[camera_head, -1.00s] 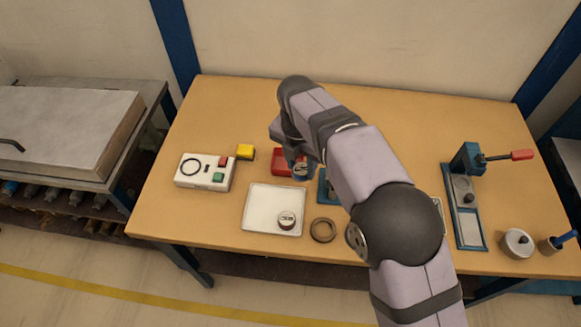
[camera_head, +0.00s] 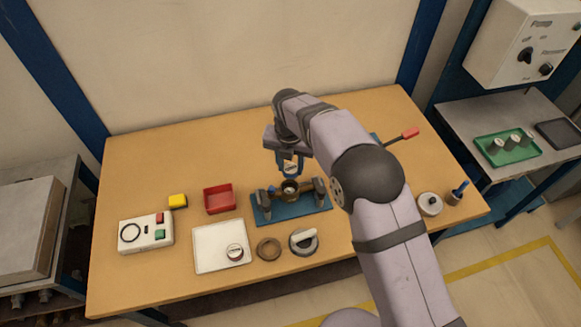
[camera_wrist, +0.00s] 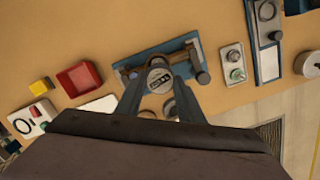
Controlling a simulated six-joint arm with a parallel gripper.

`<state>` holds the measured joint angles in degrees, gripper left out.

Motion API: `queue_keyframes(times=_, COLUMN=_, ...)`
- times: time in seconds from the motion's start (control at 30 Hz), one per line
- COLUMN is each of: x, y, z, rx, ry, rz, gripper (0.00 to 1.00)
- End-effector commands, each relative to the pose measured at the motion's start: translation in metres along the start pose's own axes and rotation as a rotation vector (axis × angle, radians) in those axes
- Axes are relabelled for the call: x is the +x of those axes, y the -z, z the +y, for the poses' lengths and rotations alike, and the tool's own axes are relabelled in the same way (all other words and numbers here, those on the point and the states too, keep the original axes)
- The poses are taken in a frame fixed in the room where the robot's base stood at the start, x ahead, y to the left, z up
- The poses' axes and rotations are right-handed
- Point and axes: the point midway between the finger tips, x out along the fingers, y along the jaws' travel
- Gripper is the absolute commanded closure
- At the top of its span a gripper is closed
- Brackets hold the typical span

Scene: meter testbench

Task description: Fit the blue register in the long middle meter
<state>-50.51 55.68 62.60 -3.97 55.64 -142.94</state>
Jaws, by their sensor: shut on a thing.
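My gripper (camera_head: 291,170) is shut on a round register with a pale, dark-marked face (camera_head: 291,165). Blue shows around it in the head view. In the wrist view the register (camera_wrist: 159,77) sits between my two fingertips (camera_wrist: 160,82), face toward the camera. The long brass meter (camera_head: 291,188) lies in a clamp fixture on a blue base (camera_head: 264,216), with an open round cup at its middle. The register is held above and apart from the cup in the head view. In the wrist view the register hides most of the cup.
A white tray (camera_head: 208,260) holds another round register (camera_head: 235,252). A brown ring (camera_head: 268,249) and a grey round part (camera_head: 303,241) lie in front of the fixture. An empty red bin (camera_head: 219,200), yellow block (camera_head: 178,201) and button box (camera_head: 146,233) are left.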

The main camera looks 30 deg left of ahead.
Motion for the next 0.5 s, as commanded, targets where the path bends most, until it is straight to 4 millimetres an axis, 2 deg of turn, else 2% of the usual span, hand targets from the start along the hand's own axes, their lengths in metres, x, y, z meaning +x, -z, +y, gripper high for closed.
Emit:
queue_keyframes(times=0.2, x=-0.0003, y=-0.0048, z=0.0036, rx=-0.103, ry=-0.014, rz=0.003, gripper=0.91)
queue_keyframes(times=0.5, x=0.0023, y=-0.0043, z=0.0037, rx=-0.121, ry=-0.018, rz=0.003, gripper=0.91)
